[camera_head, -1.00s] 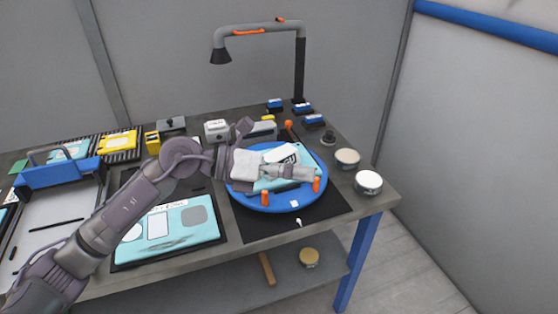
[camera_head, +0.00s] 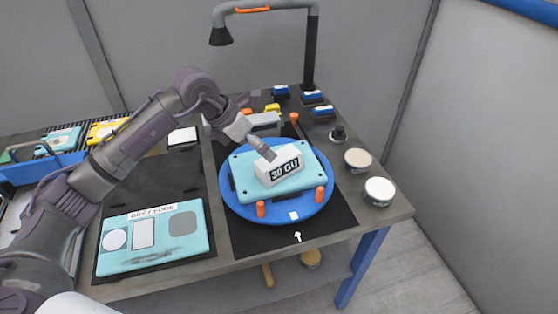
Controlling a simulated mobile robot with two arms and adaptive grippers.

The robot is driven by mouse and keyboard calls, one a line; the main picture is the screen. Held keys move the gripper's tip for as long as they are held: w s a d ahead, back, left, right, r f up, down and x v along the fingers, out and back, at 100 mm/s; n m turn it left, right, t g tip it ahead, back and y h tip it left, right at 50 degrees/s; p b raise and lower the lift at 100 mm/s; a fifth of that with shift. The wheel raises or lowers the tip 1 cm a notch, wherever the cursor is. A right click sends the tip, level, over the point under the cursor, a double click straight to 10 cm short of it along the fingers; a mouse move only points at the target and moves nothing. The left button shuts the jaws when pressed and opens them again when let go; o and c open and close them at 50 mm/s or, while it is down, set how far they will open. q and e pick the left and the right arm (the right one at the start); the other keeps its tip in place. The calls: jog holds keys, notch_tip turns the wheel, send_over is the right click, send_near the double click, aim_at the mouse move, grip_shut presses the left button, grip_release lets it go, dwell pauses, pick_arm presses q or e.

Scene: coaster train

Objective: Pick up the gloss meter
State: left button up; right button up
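A white block-shaped device reading "30 GU" (camera_head: 281,169), which looks like the gloss meter, sits on a teal panel (camera_head: 301,185). The panel lies on a round blue turntable (camera_head: 245,207). My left gripper (camera_head: 265,151) reaches in from the upper left. Its narrow grey tip is at the device's upper back edge; I cannot tell whether it touches or grips it. The finger gap is not visible. My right gripper is not in view.
Orange pegs (camera_head: 261,209) stand on the turntable's front rim. A second teal panel (camera_head: 156,240) lies at the left front. Round tins (camera_head: 379,191) stand near the right edge. A lamp (camera_head: 221,36) overhangs the back.

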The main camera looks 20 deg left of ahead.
aim_at(278, 161)
pick_arm(q)
jog(key=x, duration=0.3)
jog(key=shift+w, duration=0.3)
jog(key=shift+w+d+f+p, duration=0.2)
jog(key=shift+d+f+p, duration=0.05)
jog(key=shift+f+p, duration=0.15)
jog(key=shift+w+d+f+p, duration=0.2)
jog(key=shift+d+f+p, duration=0.5)
jog(key=shift+f+p, duration=0.15)
jog(key=x, duration=0.2)
jog(key=shift+w+f, duration=0.2)
jog(key=shift+f, duration=0.05)
jog(key=shift+s, duration=0.1)
jog(key=shift+c, duration=0.9)
jog(key=c, duration=1.3)
jog(key=shift+r, duration=0.1)
jog(key=shift+c, duration=1.1)
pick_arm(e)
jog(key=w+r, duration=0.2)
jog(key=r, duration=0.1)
